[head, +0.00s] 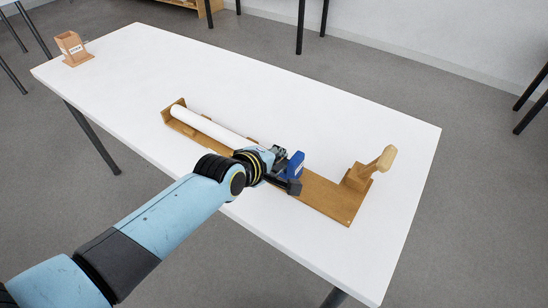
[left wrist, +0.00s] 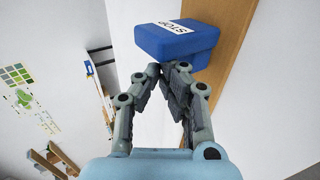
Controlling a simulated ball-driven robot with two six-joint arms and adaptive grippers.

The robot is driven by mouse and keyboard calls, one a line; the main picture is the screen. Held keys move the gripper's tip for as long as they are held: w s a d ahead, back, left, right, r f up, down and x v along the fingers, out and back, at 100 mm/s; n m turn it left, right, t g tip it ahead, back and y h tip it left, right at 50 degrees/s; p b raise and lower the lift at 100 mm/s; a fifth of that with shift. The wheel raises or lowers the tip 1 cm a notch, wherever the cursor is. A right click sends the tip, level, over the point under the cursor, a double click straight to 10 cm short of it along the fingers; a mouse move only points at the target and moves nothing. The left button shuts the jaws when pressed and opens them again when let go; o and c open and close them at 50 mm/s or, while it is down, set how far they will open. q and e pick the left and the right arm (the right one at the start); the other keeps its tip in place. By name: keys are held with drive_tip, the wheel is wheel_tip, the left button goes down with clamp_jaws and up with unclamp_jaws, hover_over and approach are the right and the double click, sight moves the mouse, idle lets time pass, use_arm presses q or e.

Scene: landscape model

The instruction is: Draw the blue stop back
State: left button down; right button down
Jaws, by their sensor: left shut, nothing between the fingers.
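The blue stop (head: 295,165) stands on a long wooden board (head: 325,196), near the end of a white tube (head: 210,125) that lies along the board. In the left wrist view the stop (left wrist: 178,42) is a blue block with a white label reading STOP. My left gripper (head: 292,187) is at the stop in the head view, partly hiding it and the board. In the left wrist view its fingers (left wrist: 166,68) are shut with nothing between them, tips close to the near face of the stop. I cannot tell whether they touch it. My right gripper is not in view.
A wooden block with a pale handle (head: 378,165) stands at the board's right end. A small wooden box with a label (head: 72,47) stands at the white table's (head: 125,75) far left corner. The table is clear around the board.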

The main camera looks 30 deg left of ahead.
sight(299, 169)
use_arm(q)
drive_tip(key=shift+d, duration=0.25)
drive_tip(key=shift+s+d+p, duration=0.1)
drive_tip(key=shift+d+p, duration=0.35)
drive_tip(key=shift+d, duration=0.45)
drive_tip(key=shift+s+d+p, duration=0.15)
drive_tip(key=shift+d+p, duration=0.2)
drive_tip(key=shift+d, duration=1.15)
drive_tip(key=shift+a, duration=1.25)
wheel_tip(299, 169, up, 9)
drive_tip(key=p, duration=0.9)
